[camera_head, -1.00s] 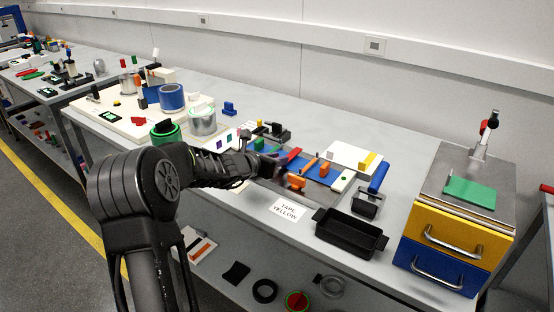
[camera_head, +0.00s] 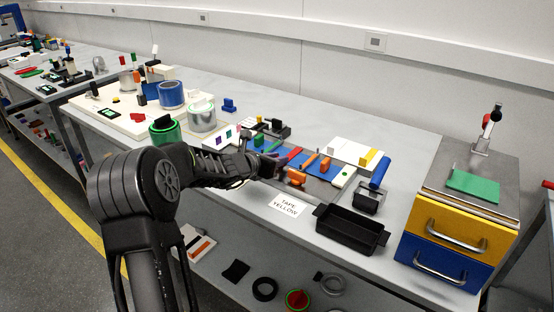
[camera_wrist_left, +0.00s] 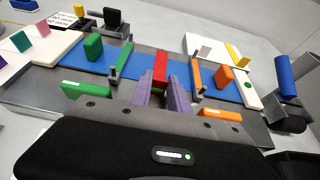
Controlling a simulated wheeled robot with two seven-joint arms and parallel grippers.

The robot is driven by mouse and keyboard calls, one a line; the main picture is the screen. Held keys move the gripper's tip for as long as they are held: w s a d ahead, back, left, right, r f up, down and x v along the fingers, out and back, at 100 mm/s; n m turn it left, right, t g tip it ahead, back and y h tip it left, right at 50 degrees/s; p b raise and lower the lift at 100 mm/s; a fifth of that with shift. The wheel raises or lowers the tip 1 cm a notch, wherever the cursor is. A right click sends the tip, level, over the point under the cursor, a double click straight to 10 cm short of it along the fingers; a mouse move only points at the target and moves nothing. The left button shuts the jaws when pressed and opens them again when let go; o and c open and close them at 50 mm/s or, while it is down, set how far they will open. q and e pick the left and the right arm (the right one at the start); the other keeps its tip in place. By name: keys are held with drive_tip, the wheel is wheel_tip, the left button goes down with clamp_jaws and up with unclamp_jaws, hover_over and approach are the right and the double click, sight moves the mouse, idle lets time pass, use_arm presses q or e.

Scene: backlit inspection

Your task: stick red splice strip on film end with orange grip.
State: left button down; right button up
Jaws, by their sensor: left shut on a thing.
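My left gripper (camera_head: 279,165) reaches over the splicing fixture from the left. In the left wrist view its two grey-purple fingers (camera_wrist_left: 167,90) are shut on the red splice strip (camera_wrist_left: 160,70), over the blue film (camera_wrist_left: 145,71). The strip's lower part is hidden by the fingers, and I cannot tell whether it touches the film. Right of it are an orange bar (camera_wrist_left: 197,76) and an upright orange grip (camera_wrist_left: 223,77); a green bar (camera_wrist_left: 122,64) and green grip (camera_wrist_left: 93,47) stand left. Another orange block (camera_wrist_left: 220,115) is at the near edge.
A white board with a yellow strip (camera_head: 364,155) lies behind the fixture, with a blue roller (camera_head: 380,173) at its right. A black tray (camera_head: 350,230) and a "TAPE YELLOW" card (camera_head: 285,206) are in front. Yellow and blue drawers (camera_head: 445,233) stand at right.

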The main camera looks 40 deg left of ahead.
use_arm(q)
drive_tip(key=c, duration=1.2)
unclamp_jaws()
drive_tip(key=shift+o, duration=0.2)
drive_tip(key=v, duration=0.8)
drive_tip(key=shift+w, duration=0.1)
drive_tip(key=shift+f, duration=0.1)
